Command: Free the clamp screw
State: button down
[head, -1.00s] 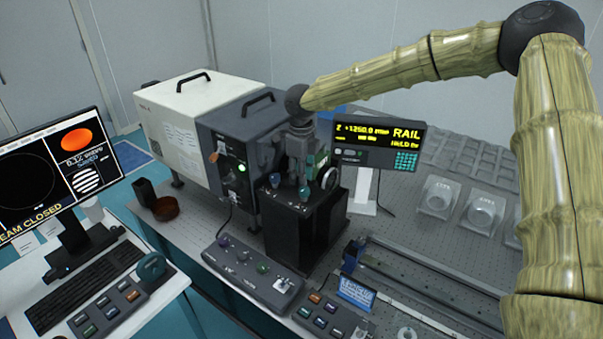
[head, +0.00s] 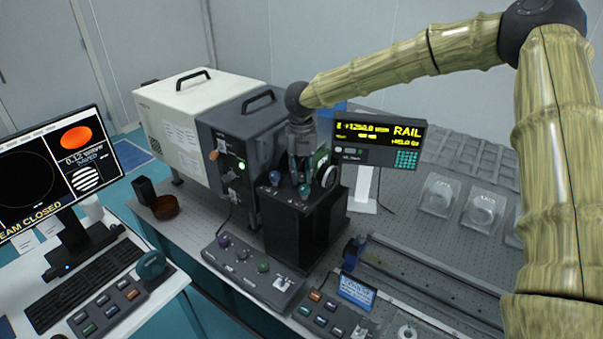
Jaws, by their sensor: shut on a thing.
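My gripper (head: 301,178) points down at the top of a black box-shaped stand (head: 293,226) in the middle of the head view. Its fingers are shut on a small part there, largely hidden by the fingers; I cannot tell for certain that it is the clamp screw. A teal knob (head: 304,191) shows right at the fingertips, and a second blue-grey knob (head: 275,178) stands to their left. A round handwheel (head: 329,177) is on the stand just right of the fingers.
A dark grey unit (head: 240,150) with a green light stands close left of the stand. A readout showing RAIL (head: 379,143) is behind right. A control box (head: 252,272) lies in front, and a rail (head: 430,275) runs to the right. A brown dish (head: 166,207) sits left.

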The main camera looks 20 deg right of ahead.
aim_at(302, 175)
jog(key=shift+m, duration=2)
jog(key=c, duration=1.2)
grip_release()
notch_tip(302, 175, up, 12)
jog(key=shift+b, duration=0.3)
jog(key=shift+d, duration=0.1)
